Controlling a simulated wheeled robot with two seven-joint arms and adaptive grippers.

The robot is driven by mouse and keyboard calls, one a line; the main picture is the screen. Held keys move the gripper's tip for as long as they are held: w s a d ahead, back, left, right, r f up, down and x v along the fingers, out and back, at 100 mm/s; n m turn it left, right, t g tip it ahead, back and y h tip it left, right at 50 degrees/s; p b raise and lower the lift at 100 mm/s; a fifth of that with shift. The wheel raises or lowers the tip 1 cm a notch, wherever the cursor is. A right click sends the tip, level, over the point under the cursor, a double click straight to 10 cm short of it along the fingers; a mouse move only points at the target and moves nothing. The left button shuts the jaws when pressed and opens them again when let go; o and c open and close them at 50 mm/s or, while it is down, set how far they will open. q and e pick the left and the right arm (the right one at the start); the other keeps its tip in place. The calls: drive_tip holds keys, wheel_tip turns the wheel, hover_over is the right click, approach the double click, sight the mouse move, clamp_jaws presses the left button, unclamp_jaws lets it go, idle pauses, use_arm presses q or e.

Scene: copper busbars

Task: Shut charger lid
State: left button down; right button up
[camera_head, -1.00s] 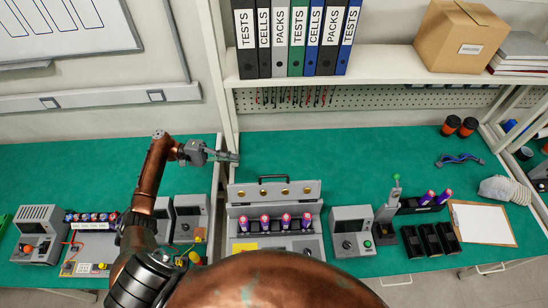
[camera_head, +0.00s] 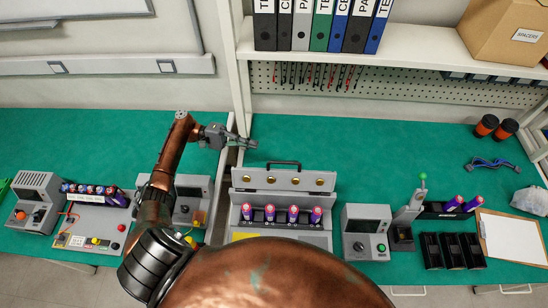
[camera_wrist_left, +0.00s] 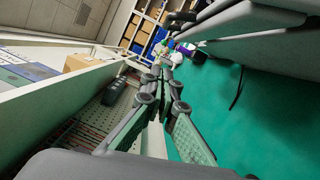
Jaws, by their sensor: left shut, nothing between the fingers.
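The grey charger (camera_head: 245,225) stands on the green bench near the middle of the head view. Its lid (camera_head: 265,181) is raised, with a dark handle on top and several brass contacts on its inner face. Several purple and pink cells (camera_head: 293,213) stand in a row in the charger below the lid. My left gripper (camera_head: 252,143) is shut and empty, behind and to the left of the raised lid, apart from it. In the left wrist view its fingers (camera_wrist_left: 165,100) are together. My right gripper is not in view. My own body hides the charger's lower front.
Grey instruments stand left of the charger and another device (camera_head: 365,232) right of it. A shelf post (camera_head: 243,90) rises close to my left gripper. A clipboard (camera_head: 512,238) and black trays (camera_head: 452,250) lie at right. The bench behind the lid is clear.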

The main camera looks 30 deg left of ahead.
sight(284, 175)
use_arm(q)
drive_tip(key=s+d+r+p, duration=0.1)
drive_tip(key=d+p, duration=0.4)
drive_tip(key=d, duration=0.6)
drive_tip(key=shift+s+d, duration=0.15)
drive_tip(key=shift+d, duration=0.1)
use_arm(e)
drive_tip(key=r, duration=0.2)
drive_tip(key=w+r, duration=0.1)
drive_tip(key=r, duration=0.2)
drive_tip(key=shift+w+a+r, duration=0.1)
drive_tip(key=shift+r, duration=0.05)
use_arm(q)
drive_tip(key=shift+r, duration=0.1)
